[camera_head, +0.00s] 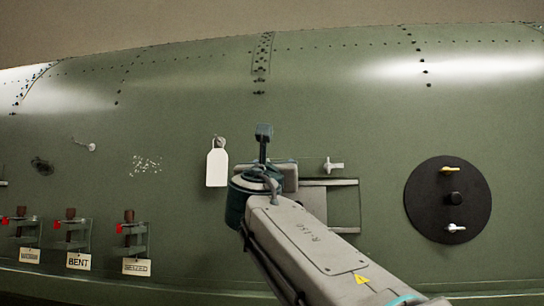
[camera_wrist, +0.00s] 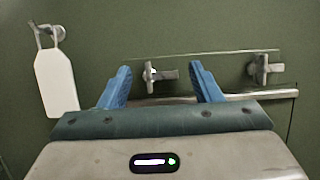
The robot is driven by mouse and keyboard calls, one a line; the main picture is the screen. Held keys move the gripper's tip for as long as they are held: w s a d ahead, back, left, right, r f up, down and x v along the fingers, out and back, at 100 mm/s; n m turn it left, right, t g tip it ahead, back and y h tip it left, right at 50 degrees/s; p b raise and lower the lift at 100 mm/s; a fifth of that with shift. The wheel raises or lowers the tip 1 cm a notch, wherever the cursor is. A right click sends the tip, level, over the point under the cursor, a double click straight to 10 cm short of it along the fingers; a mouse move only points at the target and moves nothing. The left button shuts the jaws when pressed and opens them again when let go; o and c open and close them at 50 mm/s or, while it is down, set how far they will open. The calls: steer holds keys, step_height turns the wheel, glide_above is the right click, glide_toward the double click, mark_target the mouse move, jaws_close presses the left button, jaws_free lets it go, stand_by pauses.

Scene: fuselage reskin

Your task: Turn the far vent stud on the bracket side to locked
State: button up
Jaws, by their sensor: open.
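In the head view my gripper (camera_head: 264,138) and arm hide that left stud. No label tells which stud is the far vent one.
A white tag (camera_head: 217,167) hangs left of my gripper. Tagged brackets (camera_head: 130,238) stand at the lower left. A rectangular panel frame (camera_head: 345,207) is partly behind my arm. A black disc (camera_head: 425,200) with yellow and white knobs is at right.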

steer(key=shift+w+d+r, duration=0.1)
steer(key=shift+w+r, duration=0.05)
steer(key=shift+w, duration=0.2)
steer(key=c, duration=1)
steer(key=shift+m, duration=0.4)
steer(key=shift+a+f+m+g+h+b, duration=0.15)
steer(key=shift+m+g+h, duration=0.25)
steer(key=shift+m+h, duration=0.85)
steer(key=shift+f+m+g+h+b, duration=0.15)
steer(key=shift+m+g+h, duration=0.25)
steer(key=shift+m, duration=1.6)
steer(key=shift+a+f+m+g+h+b, duration=0.15)
steer(key=shift+m+g+h, duration=0.25)
steer(key=shift+m+h, duration=0.85)
steer(key=shift+d+m+y, duration=0.1)
steer(key=shift+m+y, duration=0.3)
steer(key=shift+m, duration=0.1)
